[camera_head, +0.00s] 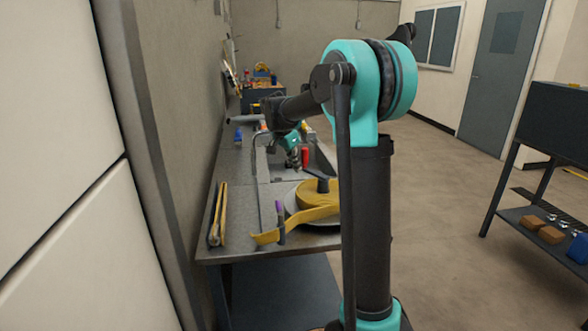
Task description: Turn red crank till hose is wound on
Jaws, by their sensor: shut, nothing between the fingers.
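The yellow flat hose (316,194) lies coiled on a round grey reel on the bench, partly hidden behind my arm. A red upright cylinder (305,156), perhaps the crank's handle, stands behind the coil. A dark part (320,176) reaches over the coil, and I cannot tell whether it joins the red piece. My gripper (295,160) is shut and empty, just left of the red cylinder. I cannot tell whether it touches it.
The grey bench (228,190) runs along the left wall. A yellow folded item (218,213) lies at its left edge. A purple-topped upright piece (280,215) stands by the hose end. A dark shelf (545,225) with brown blocks stands right. The floor between is clear.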

